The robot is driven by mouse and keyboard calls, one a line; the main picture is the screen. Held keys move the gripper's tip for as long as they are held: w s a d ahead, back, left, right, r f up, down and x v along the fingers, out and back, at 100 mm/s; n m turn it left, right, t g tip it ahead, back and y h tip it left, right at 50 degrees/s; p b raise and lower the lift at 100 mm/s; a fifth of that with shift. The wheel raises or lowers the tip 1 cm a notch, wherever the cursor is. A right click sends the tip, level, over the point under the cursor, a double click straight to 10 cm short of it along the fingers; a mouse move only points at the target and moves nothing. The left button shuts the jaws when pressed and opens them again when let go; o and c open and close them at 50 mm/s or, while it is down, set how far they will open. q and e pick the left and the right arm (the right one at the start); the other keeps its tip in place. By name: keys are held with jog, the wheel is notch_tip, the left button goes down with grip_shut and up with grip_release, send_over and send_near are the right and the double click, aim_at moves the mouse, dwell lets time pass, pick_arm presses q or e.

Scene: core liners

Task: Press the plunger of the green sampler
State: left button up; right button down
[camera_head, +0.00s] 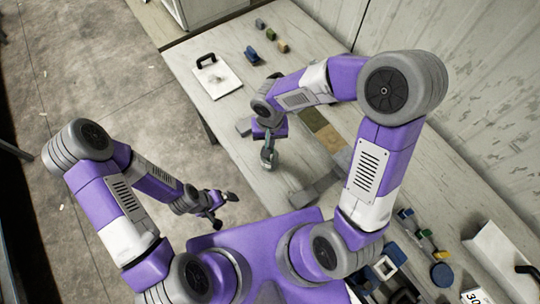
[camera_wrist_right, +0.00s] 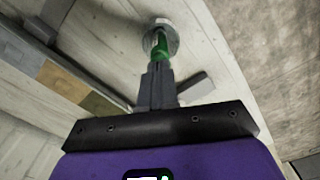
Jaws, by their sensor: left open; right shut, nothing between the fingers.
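The green sampler (camera_wrist_right: 159,47) shows in the right wrist view, with a pale round disc (camera_wrist_right: 160,28) at its far end. My right gripper (camera_wrist_right: 157,82) is shut, its fingertips in line with the sampler's near end; I cannot tell whether they touch it. In the head view my right gripper (camera_head: 268,156) points down at the table, and the sampler is not clearly visible there. My left gripper (camera_head: 226,211) is open and empty, low over the floor left of the table.
A white board with a black handle (camera_head: 216,80) lies on the table (camera_head: 222,118). Small coloured blocks (camera_head: 270,34) lie beyond it. Brown and tan blocks (camera_head: 328,136) and a grey bar (camera_head: 316,190) lie near my right arm. Several blue parts (camera_head: 394,253) crowd the lower right.

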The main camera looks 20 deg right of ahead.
jog(key=shift+s+f+b, duration=0.1)
jog(key=shift+f+b, duration=0.65)
jog(key=shift+b, duration=0.1)
dwell(0.7)
jog(key=shift+r, duration=0.1)
jog(key=shift+r+p, duration=2.45)
jog(key=shift+r, duration=1.1)
jog(key=shift+f, duration=0.1)
